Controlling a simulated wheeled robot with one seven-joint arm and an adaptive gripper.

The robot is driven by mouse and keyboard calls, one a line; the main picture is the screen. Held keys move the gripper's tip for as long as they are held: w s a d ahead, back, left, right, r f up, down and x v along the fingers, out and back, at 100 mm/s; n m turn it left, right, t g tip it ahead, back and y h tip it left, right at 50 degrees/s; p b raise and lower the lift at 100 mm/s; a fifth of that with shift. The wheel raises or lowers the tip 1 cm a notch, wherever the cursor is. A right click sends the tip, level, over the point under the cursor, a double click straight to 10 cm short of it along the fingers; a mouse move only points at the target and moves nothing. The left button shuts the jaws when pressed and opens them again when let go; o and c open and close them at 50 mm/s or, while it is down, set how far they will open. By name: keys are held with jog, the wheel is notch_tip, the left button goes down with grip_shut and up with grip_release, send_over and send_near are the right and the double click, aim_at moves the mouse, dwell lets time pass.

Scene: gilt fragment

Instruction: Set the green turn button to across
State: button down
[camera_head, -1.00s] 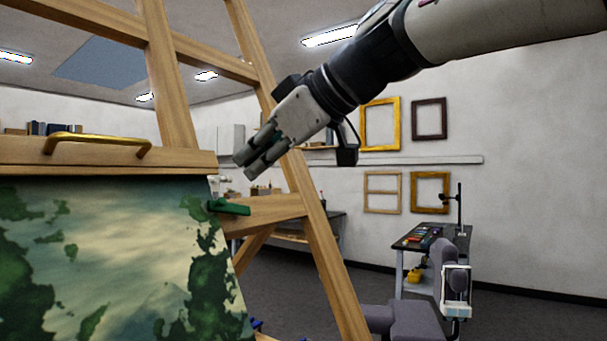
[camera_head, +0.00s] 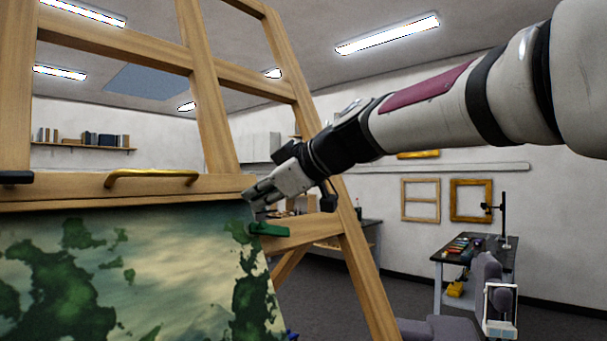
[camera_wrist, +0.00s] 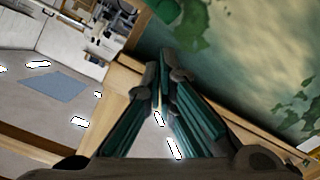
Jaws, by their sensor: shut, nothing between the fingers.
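The green turn button (camera_head: 269,229) sits at the right edge of the painting (camera_head: 170,270), in front of the wooden crossbar of the easel. It lies nearly level in the head view, its long part pointing right. My gripper (camera_head: 257,212) is shut and empty, its fingertips just above the button's left end. I cannot tell whether they touch it. In the wrist view my gripper (camera_wrist: 165,58) shows its two dark green finger pads together at the tips, beside the painting (camera_wrist: 240,50).
The wooden easel (camera_head: 205,90) frames the painting, with a top rail (camera_head: 60,190) bearing a brass handle (camera_head: 150,174). Its slanted right leg (camera_head: 365,270) stands close below my arm. A work table (camera_head: 475,250) and grey chair (camera_head: 487,275) stand farther right, with open floor between.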

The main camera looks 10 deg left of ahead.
jog(key=shift+w+d+f, duration=0.15)
jog(key=shift+w+f, duration=0.05)
jog(key=shift+f, duration=0.2)
jog(key=shift+w+d+f, duration=0.1)
jog(key=shift+w+f, duration=0.05)
jog(key=shift+f, duration=0.25)
jog(key=shift+f+n+b, duration=0.3)
jog(key=shift+b, duration=0.7)
jog(key=f+n+b, duration=0.1)
jog(key=b, duration=0.4)
jog(key=shift+s+f+n+b, duration=0.15)
jog(key=shift+s+n+b, duration=0.2)
jog(key=shift+s+n, duration=0.05)
jog(key=shift+s+d+f+n+b, duration=0.2)
jog(key=shift+n+b, duration=0.1)
jog(key=shift+b, duration=0.6)
jog(key=shift+s+r, duration=0.1)
jog(key=shift+r, duration=0.1)
